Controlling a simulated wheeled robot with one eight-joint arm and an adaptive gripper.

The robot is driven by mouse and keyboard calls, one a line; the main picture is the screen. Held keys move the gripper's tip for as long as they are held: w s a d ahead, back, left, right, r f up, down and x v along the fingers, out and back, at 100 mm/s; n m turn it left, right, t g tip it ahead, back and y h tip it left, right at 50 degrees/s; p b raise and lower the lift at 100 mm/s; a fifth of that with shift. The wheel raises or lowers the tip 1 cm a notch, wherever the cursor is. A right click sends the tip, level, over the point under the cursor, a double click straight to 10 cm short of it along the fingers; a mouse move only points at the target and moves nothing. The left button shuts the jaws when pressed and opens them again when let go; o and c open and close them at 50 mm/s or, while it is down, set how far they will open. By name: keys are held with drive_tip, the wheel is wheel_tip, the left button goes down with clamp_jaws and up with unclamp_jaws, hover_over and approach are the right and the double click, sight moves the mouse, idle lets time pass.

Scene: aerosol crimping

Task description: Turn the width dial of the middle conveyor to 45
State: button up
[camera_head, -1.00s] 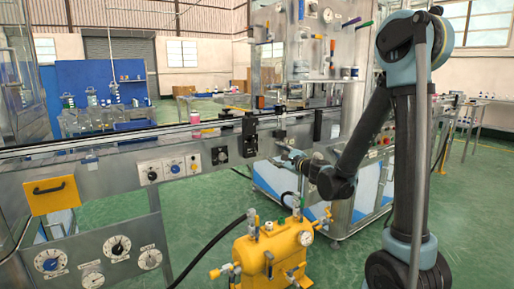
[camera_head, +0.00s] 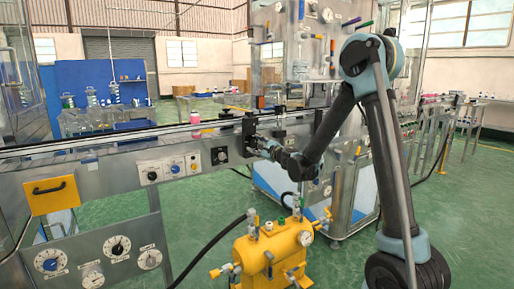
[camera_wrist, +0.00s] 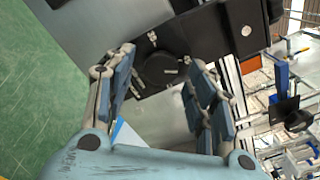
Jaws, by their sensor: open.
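My gripper (camera_head: 256,143) is beside the front rail of the conveyor (camera_head: 105,161), close to a black block (camera_head: 249,127). In the wrist view my gripper (camera_wrist: 163,60) is open and empty. A round black dial (camera_wrist: 158,70) on a black plate (camera_wrist: 144,42) lies ahead, between the two fingers in the picture. A pale mark shows at the dial's edge. I cannot read a number on it, and whether a finger touches it is unclear. In the head view my gripper and the block hide the dial. Another black plate with a small knob (camera_head: 220,155) is just left.
A yellow tank with valves (camera_head: 270,254) stands below my arm. A glazed machine (camera_head: 290,45) stands behind. Green floor is open at right.

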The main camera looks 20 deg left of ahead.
drive_tip(key=shift+w+a, duration=0.3)
drive_tip(key=shift+a, duration=0.1)
drive_tip(key=c, duration=1.1)
drive_tip(key=shift+o, duration=0.2)
drive_tip(key=shift+s+n, duration=0.1)
drive_tip(key=shift+n, duration=0.7)
drive_tip(key=o, duration=1.1)
drive_tip(key=shift+c, duration=0.2)
